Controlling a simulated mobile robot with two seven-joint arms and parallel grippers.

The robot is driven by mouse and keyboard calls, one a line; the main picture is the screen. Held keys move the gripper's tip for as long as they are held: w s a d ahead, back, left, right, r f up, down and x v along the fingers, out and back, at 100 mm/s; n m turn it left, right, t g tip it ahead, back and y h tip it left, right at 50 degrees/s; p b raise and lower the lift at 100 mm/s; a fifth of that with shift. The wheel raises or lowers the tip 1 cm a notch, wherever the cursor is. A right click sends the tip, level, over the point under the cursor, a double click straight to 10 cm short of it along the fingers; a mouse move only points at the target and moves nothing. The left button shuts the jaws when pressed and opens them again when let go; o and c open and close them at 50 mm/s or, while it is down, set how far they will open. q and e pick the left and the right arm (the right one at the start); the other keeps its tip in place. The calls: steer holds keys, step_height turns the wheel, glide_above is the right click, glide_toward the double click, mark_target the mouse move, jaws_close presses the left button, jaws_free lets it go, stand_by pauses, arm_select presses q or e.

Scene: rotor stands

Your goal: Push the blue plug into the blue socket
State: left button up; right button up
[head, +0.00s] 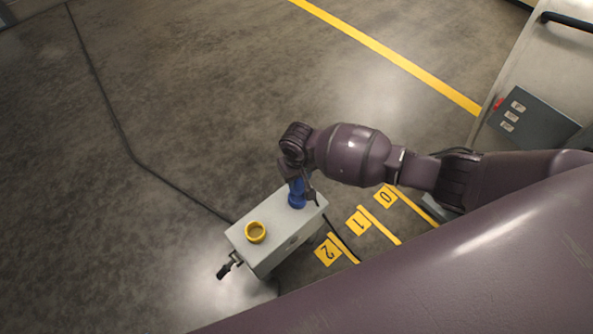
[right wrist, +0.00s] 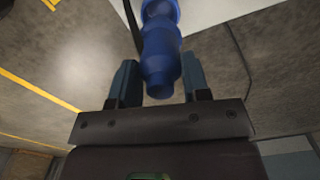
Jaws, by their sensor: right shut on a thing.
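The blue plug (head: 296,187) is upright over the right end of a grey box (head: 262,213). My right gripper (head: 299,178) is shut on it from above. The right wrist view shows the plug (right wrist: 161,62) between the two fingers (right wrist: 152,84). A blue ring, which looks like the blue socket (head: 297,204), shows at the plug's lower end on the box top. The plug and my gripper hide most of the socket, so I cannot tell how deep the plug sits. My left gripper is out of view.
A yellow socket (head: 255,232) stands on the same box, left of the plug. A black handle (head: 228,266) sticks out of the box's left end. Cables run on the floor. Yellow floor labels (head: 328,250) lie right of the box.

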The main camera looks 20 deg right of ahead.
steer(key=shift+s+f, duration=0.1)
steer(key=shift+f, duration=0.6)
steer(key=shift+r, duration=0.15)
steer(key=shift+f, duration=0.35)
steer(key=shift+f, duration=0.1)
steer(key=shift+b, duration=0.3)
steer(key=shift+f, duration=0.2)
steer(key=shift+f, duration=0.25)
steer(key=shift+f, duration=0.25)
